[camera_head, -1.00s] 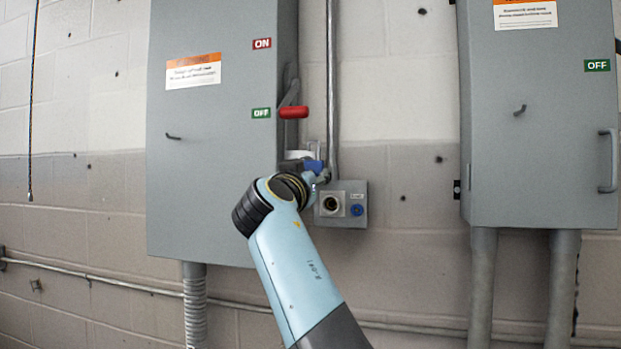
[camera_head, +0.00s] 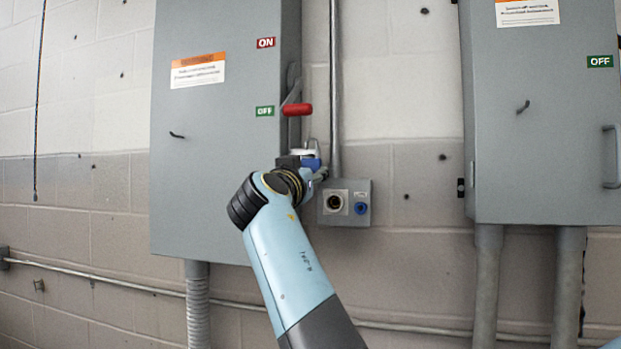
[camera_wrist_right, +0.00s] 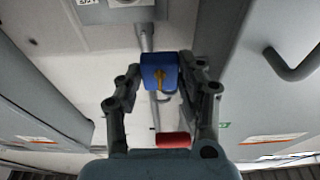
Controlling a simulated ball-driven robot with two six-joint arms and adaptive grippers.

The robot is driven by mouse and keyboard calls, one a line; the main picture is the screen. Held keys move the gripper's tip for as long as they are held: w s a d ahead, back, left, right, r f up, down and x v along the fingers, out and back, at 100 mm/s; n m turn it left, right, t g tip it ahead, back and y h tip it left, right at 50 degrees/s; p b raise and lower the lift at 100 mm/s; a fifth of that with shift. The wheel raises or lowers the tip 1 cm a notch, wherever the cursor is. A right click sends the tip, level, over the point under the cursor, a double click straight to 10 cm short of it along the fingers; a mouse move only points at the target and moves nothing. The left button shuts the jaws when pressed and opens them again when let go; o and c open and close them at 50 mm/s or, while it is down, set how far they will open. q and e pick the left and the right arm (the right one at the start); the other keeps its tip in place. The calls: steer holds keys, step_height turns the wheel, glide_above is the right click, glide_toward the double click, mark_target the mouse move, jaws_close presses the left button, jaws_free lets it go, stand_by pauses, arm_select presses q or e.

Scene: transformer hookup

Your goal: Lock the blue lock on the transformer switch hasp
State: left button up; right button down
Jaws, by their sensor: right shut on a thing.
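The blue lock (camera_head: 312,163) is at the right side of the left grey cabinet, below the red switch handle (camera_head: 297,109). My right gripper (camera_head: 318,173) is shut on it. In the right wrist view the blue lock (camera_wrist_right: 152,66), with a yellow key in its face, sits between the fingertips of my right gripper (camera_wrist_right: 163,78). The red handle (camera_wrist_right: 173,140) shows below it there. The handle is beside the green OFF label (camera_head: 265,111). The hasp is largely hidden behind the lock and my wrist; I cannot tell whether the shackle passes through it. My left gripper is out of view.
The left cabinet (camera_head: 205,130) stands close beside my right wrist. A small grey box (camera_head: 345,203) with a round socket and blue knob is just right of and below the gripper. A vertical conduit (camera_head: 335,80) runs above it. Another grey cabinet (camera_head: 540,150) is at right.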

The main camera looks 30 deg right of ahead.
steer(key=shift+f+b, duration=0.95)
steer(key=shift+b, duration=0.1)
stand_by(0.9)
steer(key=c, duration=0.7)
jaws_free()
